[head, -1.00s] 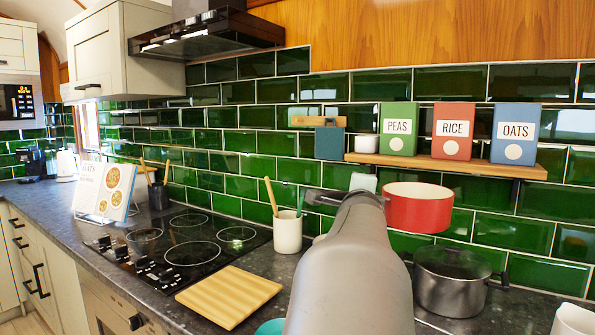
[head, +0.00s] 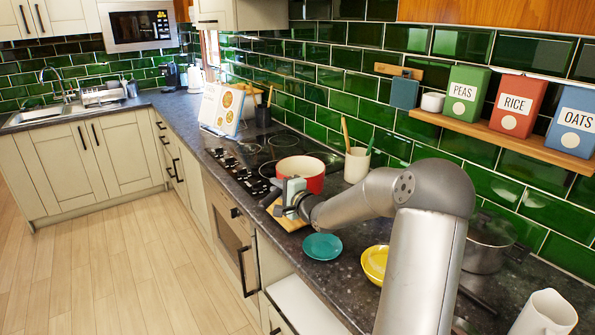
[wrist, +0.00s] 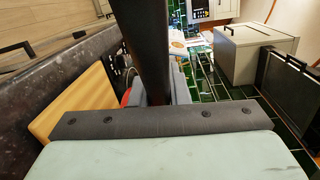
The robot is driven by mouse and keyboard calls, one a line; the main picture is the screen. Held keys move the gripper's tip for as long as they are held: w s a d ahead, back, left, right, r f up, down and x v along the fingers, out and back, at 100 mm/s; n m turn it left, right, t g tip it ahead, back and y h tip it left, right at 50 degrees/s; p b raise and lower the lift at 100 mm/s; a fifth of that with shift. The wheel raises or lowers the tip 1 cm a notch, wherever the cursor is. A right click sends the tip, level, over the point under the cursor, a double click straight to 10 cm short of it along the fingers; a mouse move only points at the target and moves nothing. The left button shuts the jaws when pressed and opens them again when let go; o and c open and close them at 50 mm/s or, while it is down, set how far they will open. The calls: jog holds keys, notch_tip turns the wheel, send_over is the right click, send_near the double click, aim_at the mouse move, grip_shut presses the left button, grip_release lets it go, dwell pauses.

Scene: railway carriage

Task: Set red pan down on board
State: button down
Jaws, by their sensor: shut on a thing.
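The red pan (head: 303,170), pale inside, is upright at the far end of the wooden board (head: 291,223), between it and the hob. I cannot tell whether its base touches anything. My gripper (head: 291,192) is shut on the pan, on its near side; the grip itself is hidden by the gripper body. The board lies on the dark worktop, partly covered by my gripper. In the wrist view the board (wrist: 85,104) shows at left, and only a sliver of the red pan (wrist: 126,97) shows.
The black hob (head: 262,150) lies just beyond the board. A utensil pot (head: 357,164) stands to the right by the green tiles. A teal plate (head: 322,247) and a yellow dish (head: 375,262) are nearer me. A dark pot (head: 488,240) stands at right.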

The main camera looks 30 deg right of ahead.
jog(key=shift+a+f, duration=0.1)
jog(key=shift+a, duration=0.35)
jog(key=shift+a+r+p, duration=0.1)
jog(key=shift+r+p, duration=0.1)
jog(key=shift+p, duration=0.25)
notch_tip(320, 180, down, 7)
jog(key=b, duration=0.3)
jog(key=shift+f, duration=0.15)
dwell(0.5)
jog(key=c, duration=1.3)
grip_release()
jog(key=shift+s, duration=0.1)
jog(key=shift+f, duration=0.15)
